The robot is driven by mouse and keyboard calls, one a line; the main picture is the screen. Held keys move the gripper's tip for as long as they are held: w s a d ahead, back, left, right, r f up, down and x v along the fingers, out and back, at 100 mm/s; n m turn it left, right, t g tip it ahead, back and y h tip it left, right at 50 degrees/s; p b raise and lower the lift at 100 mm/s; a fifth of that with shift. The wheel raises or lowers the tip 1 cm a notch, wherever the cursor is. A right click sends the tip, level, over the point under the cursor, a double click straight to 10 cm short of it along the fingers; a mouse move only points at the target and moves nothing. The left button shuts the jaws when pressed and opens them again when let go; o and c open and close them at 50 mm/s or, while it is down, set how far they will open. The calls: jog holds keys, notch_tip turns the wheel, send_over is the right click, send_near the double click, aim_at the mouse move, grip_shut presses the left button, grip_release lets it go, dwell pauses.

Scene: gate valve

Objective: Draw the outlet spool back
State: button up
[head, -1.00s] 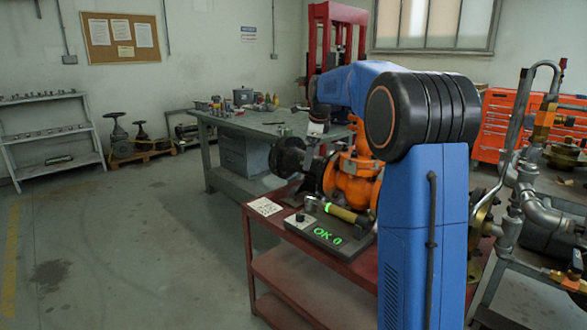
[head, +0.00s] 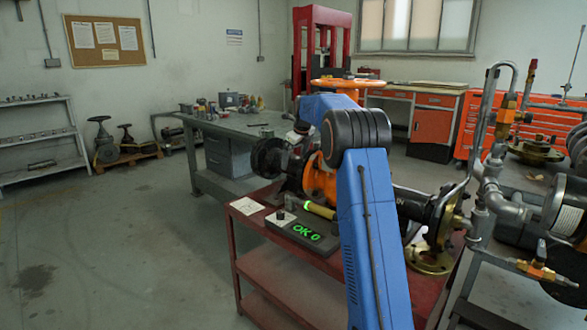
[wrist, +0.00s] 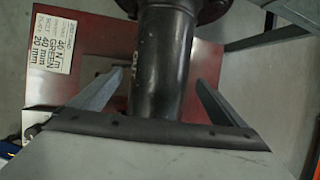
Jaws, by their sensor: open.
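The outlet spool, a dark pipe (wrist: 160,75), runs up the middle of the wrist view to a round flange at the top edge. In the head view its black flange (head: 267,158) is left of the orange valve body (head: 318,178). In the wrist view my gripper (wrist: 160,82) is open, with one finger on each side of the pipe. A gap shows beside each finger, and I see no grip on it. In the head view my arm hides part of the valve, and the fingers cannot be made out. The orange handwheel (head: 337,84) tops the valve.
Pipework (head: 485,190) crowds the right.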

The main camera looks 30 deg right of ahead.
jog(key=x, duration=0.5)
jog(key=shift+w+f, duration=0.15)
jog(key=shift+f, duration=0.25)
jog(key=c, duration=1.5)
jog(key=shift+o, duration=0.2)
jog(key=shift+w+a, duration=0.15)
jog(key=shift+w, duration=0.3)
jog(key=o, duration=1.5)
jog(key=shift+c, duration=0.2)
jog(key=shift+r, duration=0.1)
jog(key=v, duration=0.7)
jog(key=shift+s+r, duration=0.15)
